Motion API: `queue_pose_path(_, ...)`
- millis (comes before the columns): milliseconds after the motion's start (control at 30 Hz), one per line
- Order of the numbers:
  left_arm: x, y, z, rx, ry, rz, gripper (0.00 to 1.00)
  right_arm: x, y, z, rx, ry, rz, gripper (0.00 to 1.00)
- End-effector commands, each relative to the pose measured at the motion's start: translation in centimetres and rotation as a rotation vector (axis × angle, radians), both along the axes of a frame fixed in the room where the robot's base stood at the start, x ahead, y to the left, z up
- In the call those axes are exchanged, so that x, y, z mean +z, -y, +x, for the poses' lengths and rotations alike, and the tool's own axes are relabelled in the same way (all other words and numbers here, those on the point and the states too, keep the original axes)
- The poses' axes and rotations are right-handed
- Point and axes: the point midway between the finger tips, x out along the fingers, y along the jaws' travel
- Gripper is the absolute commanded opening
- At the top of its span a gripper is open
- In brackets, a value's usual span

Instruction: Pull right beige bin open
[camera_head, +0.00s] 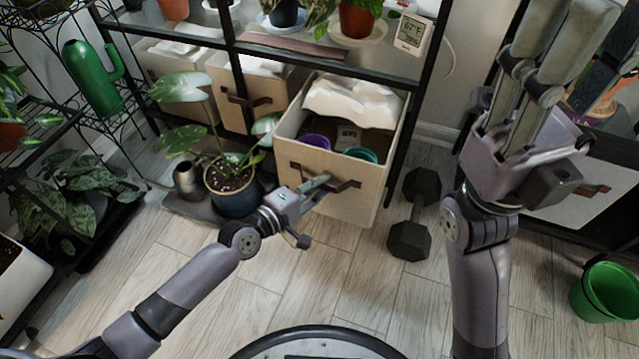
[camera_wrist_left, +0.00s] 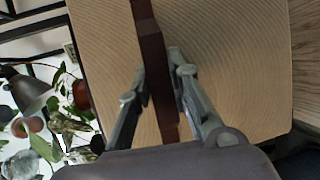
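The right beige bin (camera_head: 350,206) stands out from under the shelf, its top open to view. It holds white folded cloth (camera_head: 352,103), a purple pot (camera_head: 316,141) and a teal pot (camera_head: 360,154). A brown handle (camera_head: 343,186) crosses its front. My left gripper (camera_head: 322,184) is at this handle. In the left wrist view the fingers (camera_wrist_left: 157,76) lie on both sides of the handle strap (camera_wrist_left: 153,50), close against it, before the beige front (camera_wrist_left: 235,60). My right gripper (camera_head: 570,30) is raised at the right, away from the bin; its fingertips are not clear.
Two more beige bins (camera_head: 237,118) (camera_head: 157,66) sit further left under the shelf. A potted plant (camera_head: 233,199) stands left of the right bin. A dumbbell (camera_head: 413,220) lies close to its right. Wooden floor (camera_head: 320,285) in front is clear.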

Motion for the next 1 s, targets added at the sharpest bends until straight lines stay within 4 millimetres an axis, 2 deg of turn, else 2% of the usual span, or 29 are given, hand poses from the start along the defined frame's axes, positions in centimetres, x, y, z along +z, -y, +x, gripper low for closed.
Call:
queue_pose_path(167,0.3,-1.6,-1.9,0.0,-0.003,0.003,0.18,0.0,0.0,0.0,0.0,0.0,0.0,0.4)
queue_pose_path(500,1.6,-6.2,-7.2,-0.002,-0.003,0.005,0.18,0.0,0.0,0.0,0.0,0.001,0.0,0.4)
queue_pose_path(700,2.0,-7.4,-8.6,0.0,-0.002,0.003,0.18,0.0,0.0,0.0,0.0,0.001,0.0,0.4)
queue_pose_path(1000,2.1,-7.6,-8.8,0.0,-0.001,0.0,0.18,0.0,0.0,0.0,0.0,0.001,-0.001,0.4)
